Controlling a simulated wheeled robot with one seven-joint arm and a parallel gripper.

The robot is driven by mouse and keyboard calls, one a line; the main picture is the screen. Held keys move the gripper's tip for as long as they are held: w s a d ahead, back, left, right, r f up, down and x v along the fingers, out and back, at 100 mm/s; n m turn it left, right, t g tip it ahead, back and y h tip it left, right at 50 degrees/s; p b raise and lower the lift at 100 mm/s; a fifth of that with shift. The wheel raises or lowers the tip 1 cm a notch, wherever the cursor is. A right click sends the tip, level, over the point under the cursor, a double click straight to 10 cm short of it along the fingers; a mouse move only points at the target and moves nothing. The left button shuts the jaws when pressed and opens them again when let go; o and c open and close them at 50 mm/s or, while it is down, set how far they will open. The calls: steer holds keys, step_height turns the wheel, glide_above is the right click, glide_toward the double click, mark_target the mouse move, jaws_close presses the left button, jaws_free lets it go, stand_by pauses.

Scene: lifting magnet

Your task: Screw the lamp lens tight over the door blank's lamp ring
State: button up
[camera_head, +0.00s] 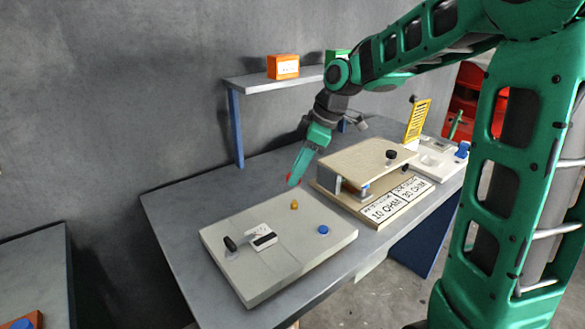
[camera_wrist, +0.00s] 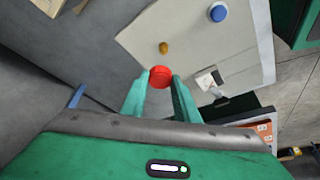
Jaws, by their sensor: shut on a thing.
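My gripper (camera_head: 294,180) is shut on a small red round lens (camera_wrist: 160,77), which sits between its two fingertips in the wrist view. On the panel are a small amber knob-like piece (camera_head: 294,204), a blue round button (camera_head: 323,229), and a white meter-like block with a black-knobbed lever (camera_head: 256,239). I cannot tell which piece is the lamp ring.
A wooden fixture (camera_head: 368,163) with resistance labels stands right of the panel. A shelf (camera_head: 275,83) on the wall holds an orange box (camera_head: 283,66) and a green box. The table (camera_head: 180,215) is bare left of the panel.

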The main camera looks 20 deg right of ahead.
steer(key=shift+f, duration=0.1)
steer(key=shift+f, duration=2.5)
steer(key=shift+s+d, duration=0.1)
steer(key=shift+f, duration=0.8)
stand_by(1.2)
steer(key=m, duration=0.1)
steer(key=m+t, duration=0.1)
steer(key=m, duration=0.1)
steer(key=shift+s+a+m+h, duration=0.15)
steer(key=shift+a+m+h, duration=0.05)
steer(key=shift+m+h, duration=0.1)
steer(key=shift+m, duration=0.5)
steer(key=shift+t, duration=0.3)
